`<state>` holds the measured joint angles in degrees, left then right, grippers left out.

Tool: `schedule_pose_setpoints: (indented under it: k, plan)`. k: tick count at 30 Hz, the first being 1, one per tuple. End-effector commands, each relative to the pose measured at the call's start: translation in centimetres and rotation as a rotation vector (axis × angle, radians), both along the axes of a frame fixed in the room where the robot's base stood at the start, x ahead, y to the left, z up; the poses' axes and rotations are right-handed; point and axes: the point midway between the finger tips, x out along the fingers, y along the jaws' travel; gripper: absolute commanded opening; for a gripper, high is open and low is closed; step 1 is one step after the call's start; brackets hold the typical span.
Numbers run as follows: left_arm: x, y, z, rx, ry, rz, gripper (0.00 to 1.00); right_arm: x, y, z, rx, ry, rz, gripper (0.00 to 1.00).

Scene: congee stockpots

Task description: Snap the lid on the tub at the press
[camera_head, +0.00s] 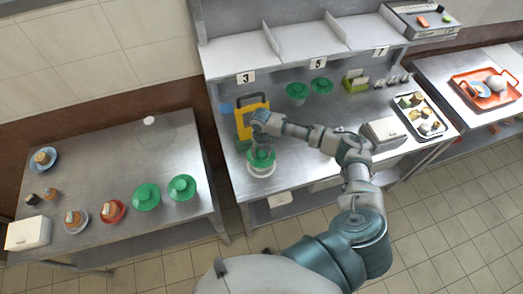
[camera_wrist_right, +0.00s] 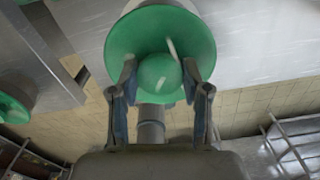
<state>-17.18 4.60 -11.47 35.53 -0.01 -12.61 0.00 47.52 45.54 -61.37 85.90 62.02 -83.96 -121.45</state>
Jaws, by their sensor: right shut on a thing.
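My right gripper (camera_head: 262,145) points down on the counter and is shut on the knob of a green lid (camera_head: 261,159). In the right wrist view the gripper (camera_wrist_right: 158,80) has a finger on each side of the round knob of the lid (camera_wrist_right: 160,35). A white tub (camera_head: 262,171) is right under the lid on the counter's left part. I cannot tell whether the lid is seated or just above it. The yellow press (camera_head: 252,112) stands just behind, partly hidden by my gripper. My left gripper is not in view.
Two more green lids (camera_head: 146,196) (camera_head: 182,187) lie on the left table (camera_head: 120,160), with small bowls and a white box (camera_head: 28,233). Two green-topped items (camera_head: 297,92) (camera_head: 321,86) stand behind on the counter. A food tray (camera_head: 421,115) and a grey box (camera_head: 383,132) are at right.

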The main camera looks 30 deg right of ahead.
Motion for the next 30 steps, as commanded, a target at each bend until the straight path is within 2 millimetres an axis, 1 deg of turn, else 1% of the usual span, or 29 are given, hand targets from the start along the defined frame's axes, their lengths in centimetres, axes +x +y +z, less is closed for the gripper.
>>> schedule_pose_setpoints:
  k: [13,14,15,17,23,24,27,30]
  plan:
    - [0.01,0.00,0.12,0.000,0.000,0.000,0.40,0.00,0.01,-0.03,0.000,0.000,0.000,0.28]
    - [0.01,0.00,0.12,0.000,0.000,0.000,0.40,-0.01,0.01,-0.03,0.000,0.000,0.000,0.52]
    - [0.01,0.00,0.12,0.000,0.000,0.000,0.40,-0.01,0.00,-0.03,0.000,0.000,0.000,0.62]
    - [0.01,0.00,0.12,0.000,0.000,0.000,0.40,-0.01,0.01,-0.03,0.000,0.000,0.000,0.76]
    - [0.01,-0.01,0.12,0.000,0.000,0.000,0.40,-0.01,0.00,-0.03,0.000,0.000,0.000,0.76]
    - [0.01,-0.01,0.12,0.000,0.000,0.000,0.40,-0.01,0.00,-0.03,-0.001,0.000,0.000,0.79]
    - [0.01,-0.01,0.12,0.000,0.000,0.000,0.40,-0.01,0.00,-0.03,-0.001,0.000,0.000,1.00]
    - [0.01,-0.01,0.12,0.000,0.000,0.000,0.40,0.00,0.00,-0.03,-0.001,0.000,0.000,1.00]
